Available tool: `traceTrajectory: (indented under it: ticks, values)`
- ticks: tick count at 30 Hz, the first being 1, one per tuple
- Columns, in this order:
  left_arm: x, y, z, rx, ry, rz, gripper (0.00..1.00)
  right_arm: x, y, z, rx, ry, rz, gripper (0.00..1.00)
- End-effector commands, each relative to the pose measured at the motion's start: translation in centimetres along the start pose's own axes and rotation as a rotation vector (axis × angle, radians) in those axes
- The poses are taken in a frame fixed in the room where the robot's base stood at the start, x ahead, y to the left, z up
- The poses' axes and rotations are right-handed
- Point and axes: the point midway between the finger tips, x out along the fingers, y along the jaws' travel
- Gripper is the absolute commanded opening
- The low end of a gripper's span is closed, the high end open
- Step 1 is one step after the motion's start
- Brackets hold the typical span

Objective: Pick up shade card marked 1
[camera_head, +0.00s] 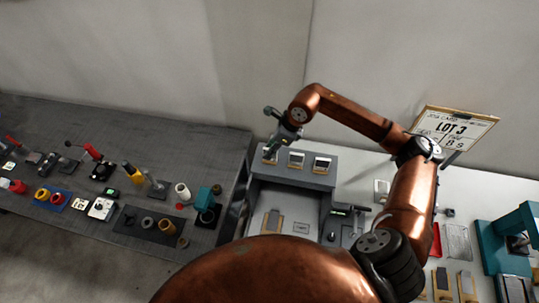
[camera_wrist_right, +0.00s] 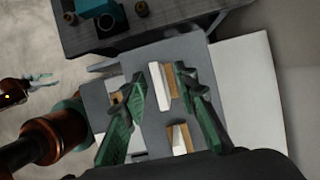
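Three small cards stand in a row on a grey rack (camera_head: 328,184) in the head view: a left card (camera_head: 270,156), a middle card (camera_head: 296,159) and a right card (camera_head: 321,165). Their marks are too small to read. My right gripper (camera_head: 272,132) is above the left card. In the wrist view my right gripper (camera_wrist_right: 163,112) is open, its green fingers apart.
A card (camera_head: 272,220) lies in the grey tray below the rack. A LOT 3 sign (camera_head: 450,128) stands at the right, near a teal device (camera_head: 508,240). A dark table (camera_head: 220,148) with several tools is at the left. My copper arm part hides the front.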

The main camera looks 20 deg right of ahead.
Motion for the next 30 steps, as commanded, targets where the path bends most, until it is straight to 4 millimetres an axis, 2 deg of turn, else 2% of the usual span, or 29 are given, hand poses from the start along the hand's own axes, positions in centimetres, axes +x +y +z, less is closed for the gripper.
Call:
traceTrajectory:
  ticks: [2, 14, 30]
  values:
    - [0.04, -0.02, 0.00, 0.000, 0.000, 0.000, 0.40, 0.00, -0.01, -0.02, 0.000, 0.000, 0.000, 0.28]
    - [0.03, -0.03, 0.02, 0.000, 0.000, 0.000, 0.40, -0.05, 0.00, 0.01, 0.000, 0.000, 0.000, 0.01]
    - [0.29, -0.03, 0.09, 0.000, -0.001, 0.000, 0.40, -0.31, -0.04, 0.15, -0.001, -0.002, -0.001, 0.00]
